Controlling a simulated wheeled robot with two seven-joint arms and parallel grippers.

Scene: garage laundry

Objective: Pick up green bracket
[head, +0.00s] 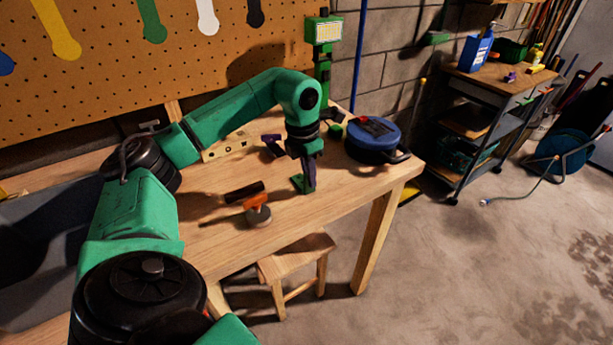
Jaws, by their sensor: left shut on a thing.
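The green bracket (298,184) is a small angled piece at the front middle of the wooden workbench (225,243). My left gripper (309,178) reaches down onto it from above, with dark purplish fingers closed on its upright part. The bracket's lower part shows to the left of the fingers, at or just above the bench top; I cannot tell if it touches. My right gripper is not in the picture.
A purple-and-green item (271,145) and a pale holed strip (228,147) lie behind. A stool (296,260) stands below the front edge.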

